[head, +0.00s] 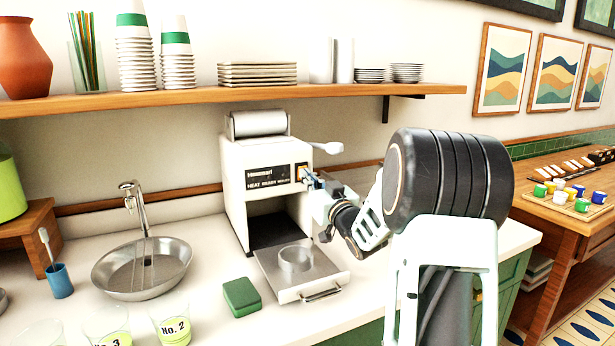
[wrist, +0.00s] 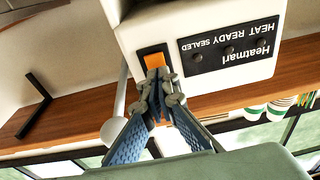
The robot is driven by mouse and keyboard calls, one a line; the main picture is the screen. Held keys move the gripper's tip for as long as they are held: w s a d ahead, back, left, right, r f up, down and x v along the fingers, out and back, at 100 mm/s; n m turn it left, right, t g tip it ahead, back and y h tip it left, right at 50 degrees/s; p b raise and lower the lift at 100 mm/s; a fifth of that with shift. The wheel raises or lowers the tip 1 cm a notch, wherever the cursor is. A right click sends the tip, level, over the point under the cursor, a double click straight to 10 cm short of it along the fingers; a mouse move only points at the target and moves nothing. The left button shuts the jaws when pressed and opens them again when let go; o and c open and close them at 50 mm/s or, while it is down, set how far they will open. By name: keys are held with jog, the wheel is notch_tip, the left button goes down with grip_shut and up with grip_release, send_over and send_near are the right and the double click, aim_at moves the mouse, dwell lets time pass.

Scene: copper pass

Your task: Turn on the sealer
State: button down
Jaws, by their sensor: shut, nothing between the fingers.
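The sealer (head: 262,160) is a white boxy machine on the counter, with a roll on top and a black label panel on its front. Its orange switch (head: 302,171) sits on the front face, right of the label. The wrist view shows the machine upside down, with the orange switch (wrist: 154,60) in a dark frame. My gripper (head: 311,180) is at the switch with its fingers shut and empty. In the wrist view, the fingertips (wrist: 159,82) cover part of the switch; I cannot tell whether they press it. Whether the switch is on or off is unclear.
A white-knobbed lever (head: 328,147) sticks out at the sealer's right side, close to my arm. A metal tray (head: 322,272) with a round holder is pulled out below. A green block (head: 241,297), a steel basin (head: 118,272) and labelled cups (head: 172,325) stand to the left.

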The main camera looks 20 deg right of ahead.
jog(key=r+g+p, duration=0.1)
jog(key=p, duration=0.2)
jog(key=r+g+p, duration=0.1)
jog(key=p, duration=0.2)
jog(key=shift+w+g+p, duration=0.3)
jog(key=shift+w+p, duration=0.1)
jog(key=shift+a+f, duration=0.1)
jog(key=shift+f, duration=0.1)
